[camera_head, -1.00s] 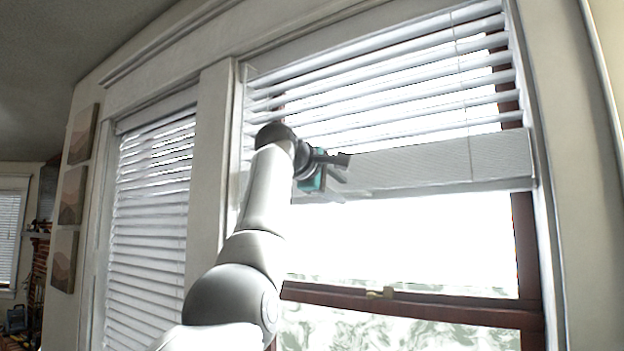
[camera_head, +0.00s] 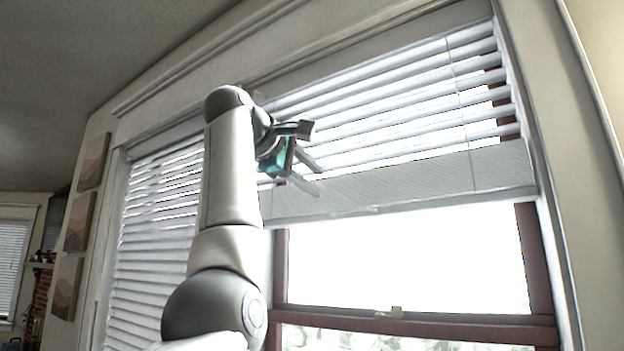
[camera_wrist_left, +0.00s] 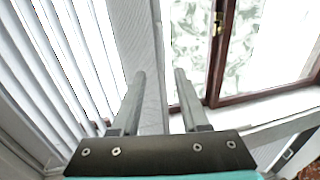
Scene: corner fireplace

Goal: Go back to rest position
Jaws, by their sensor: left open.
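My left gripper (camera_head: 311,160) is raised in front of the right window, near the left end of its blind (camera_head: 410,120). Its two fingers are apart and nothing is between them. The fingers also show in the left wrist view (camera_wrist_left: 158,80), with the blind's bottom rail (camera_wrist_left: 140,50) beyond them. I cannot tell whether they touch the blind. My right gripper is not in view.
The right window (camera_head: 410,260) has a dark red frame and a small brass latch (camera_head: 393,312). A left window has a lowered blind (camera_head: 165,240). Several pictures (camera_head: 78,222) hang on the wall at left. A brick fireplace part (camera_head: 40,290) shows farther back.

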